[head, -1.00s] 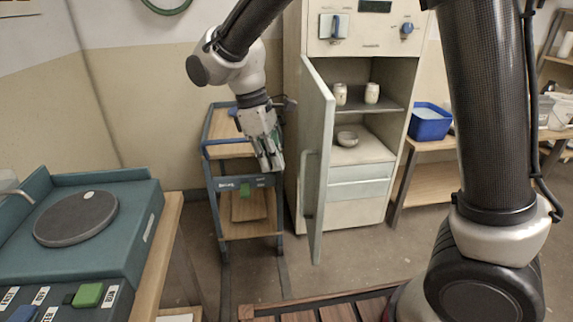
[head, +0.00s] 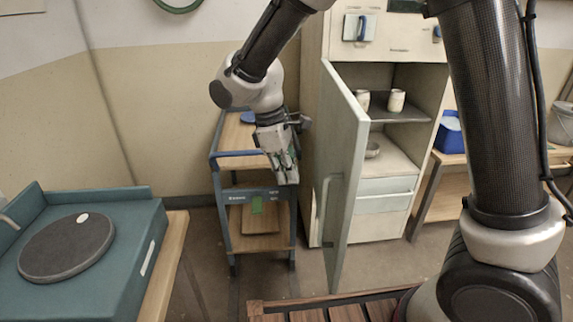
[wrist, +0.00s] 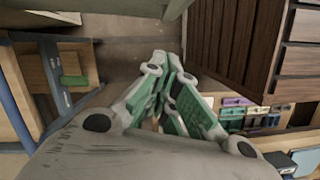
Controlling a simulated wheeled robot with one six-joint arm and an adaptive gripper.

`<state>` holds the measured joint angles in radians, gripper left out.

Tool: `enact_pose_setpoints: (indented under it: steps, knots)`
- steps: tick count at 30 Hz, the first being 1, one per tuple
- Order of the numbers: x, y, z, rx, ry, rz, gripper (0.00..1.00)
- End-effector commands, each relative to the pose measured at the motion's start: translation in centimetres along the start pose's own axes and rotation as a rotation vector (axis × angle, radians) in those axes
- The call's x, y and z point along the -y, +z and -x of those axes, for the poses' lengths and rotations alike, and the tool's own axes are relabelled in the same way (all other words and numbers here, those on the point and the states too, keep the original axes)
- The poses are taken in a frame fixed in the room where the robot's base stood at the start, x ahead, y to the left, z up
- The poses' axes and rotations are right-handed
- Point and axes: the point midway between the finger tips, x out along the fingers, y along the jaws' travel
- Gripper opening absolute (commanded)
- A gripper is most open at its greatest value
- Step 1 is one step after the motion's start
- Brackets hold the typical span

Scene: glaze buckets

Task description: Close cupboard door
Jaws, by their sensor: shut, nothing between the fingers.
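The cupboard door (head: 342,165) is a pale grey-green panel with a vertical bar handle (head: 324,205). It stands wide open, hinged on the left side of the cupboard (head: 383,222) and swung out toward me. My gripper (head: 287,178) is shut and empty, pointing down to the left of the door, on its outer side, apart from it in the head view. In the wrist view the green-padded fingers (wrist: 164,85) are together with nothing between them. The open cupboard shows a shelf with two pale cups (head: 396,100) and a bowl (head: 372,150).
A blue-framed trolley (head: 252,191) stands behind my gripper, left of the cupboard. A teal wheel unit (head: 100,240) is at the front left. A slatted wooden surface (head: 335,307) lies low in front. A blue bin (head: 450,135) is right of the cupboard.

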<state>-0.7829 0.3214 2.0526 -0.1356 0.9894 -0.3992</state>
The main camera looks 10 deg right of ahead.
Motion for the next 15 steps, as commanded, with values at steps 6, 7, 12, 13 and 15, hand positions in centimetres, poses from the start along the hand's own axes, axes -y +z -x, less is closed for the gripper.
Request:
enact_pose_setpoints:
  steps: [6,7,12,13,15]
  knots:
    - [0.0,0.1,-4.8,0.004,-0.002,0.001,0.00]
    - [0.1,0.1,-5.4,0.005,-0.002,0.002,0.00]
    - [0.0,2.6,-5.8,0.000,0.000,-0.002,0.00]
    - [0.0,2.9,-5.9,0.000,0.000,-0.002,0.00]
    - [0.0,3.4,-6.0,-0.001,0.000,-0.001,0.00]
